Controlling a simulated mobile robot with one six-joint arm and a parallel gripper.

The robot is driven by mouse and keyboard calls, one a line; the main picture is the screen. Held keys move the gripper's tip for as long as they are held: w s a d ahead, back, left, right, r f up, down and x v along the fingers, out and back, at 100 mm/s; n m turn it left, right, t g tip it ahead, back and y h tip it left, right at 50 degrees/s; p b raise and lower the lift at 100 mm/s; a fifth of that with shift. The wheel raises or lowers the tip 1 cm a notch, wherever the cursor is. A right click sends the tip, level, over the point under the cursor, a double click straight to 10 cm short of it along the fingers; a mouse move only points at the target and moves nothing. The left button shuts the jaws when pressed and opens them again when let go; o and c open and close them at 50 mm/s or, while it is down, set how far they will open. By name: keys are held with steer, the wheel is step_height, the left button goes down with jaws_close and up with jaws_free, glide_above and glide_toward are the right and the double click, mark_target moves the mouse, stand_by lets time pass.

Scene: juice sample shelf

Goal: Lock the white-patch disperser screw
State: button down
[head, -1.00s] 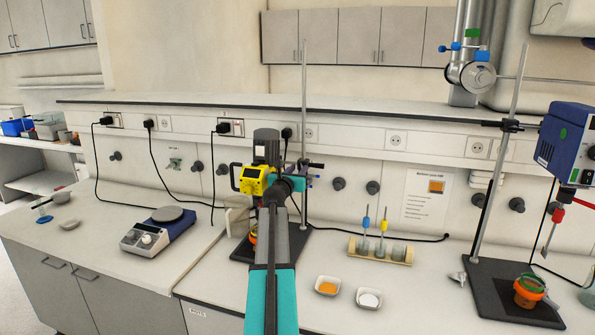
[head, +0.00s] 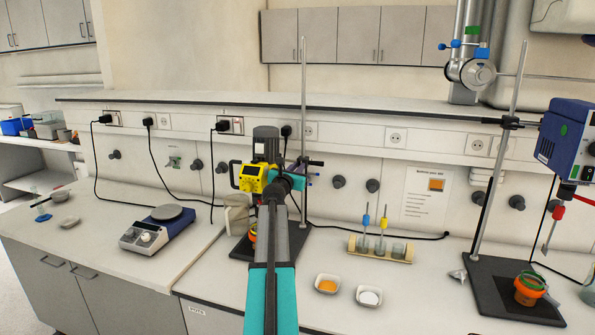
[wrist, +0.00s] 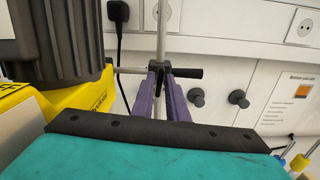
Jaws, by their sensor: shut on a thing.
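The disperser, with a grey motor and a yellow control box (head: 252,179), hangs on a stand rod (head: 304,100) behind my arm. A small pale patch shows on its motor. In the wrist view the yellow housing (wrist: 85,112) and dark ribbed motor (wrist: 52,45) fill the left. The black clamp screw (wrist: 188,72) sticks out to the right of the rod; it also shows in the head view (head: 316,163). My gripper (wrist: 157,67), with purple fingers, is shut on the screw at the rod. My arm hides much of the disperser's lower part in the head view.
A second stand with a blue device (head: 566,142) is at the right. A vial rack (head: 380,250) and two small dishes (head: 327,284) stand on the bench right of my arm. Black cables hang along the wall.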

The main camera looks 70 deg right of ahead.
steer(key=shift+s+f+m+b, duration=0.1)
steer(key=shift+m+b, duration=2.6)
steer(key=shift+m, duration=0.15)
steer(key=shift+s+f+m+b, duration=0.1)
steer(key=shift+f+m+b, duration=0.05)
steer(key=shift+m+b, duration=2.6)
steer(key=shift+s+f+m+b, duration=0.1)
steer(key=shift+m+b, duration=2.55)
steer(key=shift+m, duration=0.25)
steer(key=c, duration=1.8)
jaws_free()
steer(key=shift+a, duration=0.2)
steer(key=a+b, duration=0.1)
steer(key=a, duration=1.2)
steer(key=shift+s+a, duration=0.2)
steer(key=shift+s, duration=0.2)
steer(key=shift+r, duration=0.1)
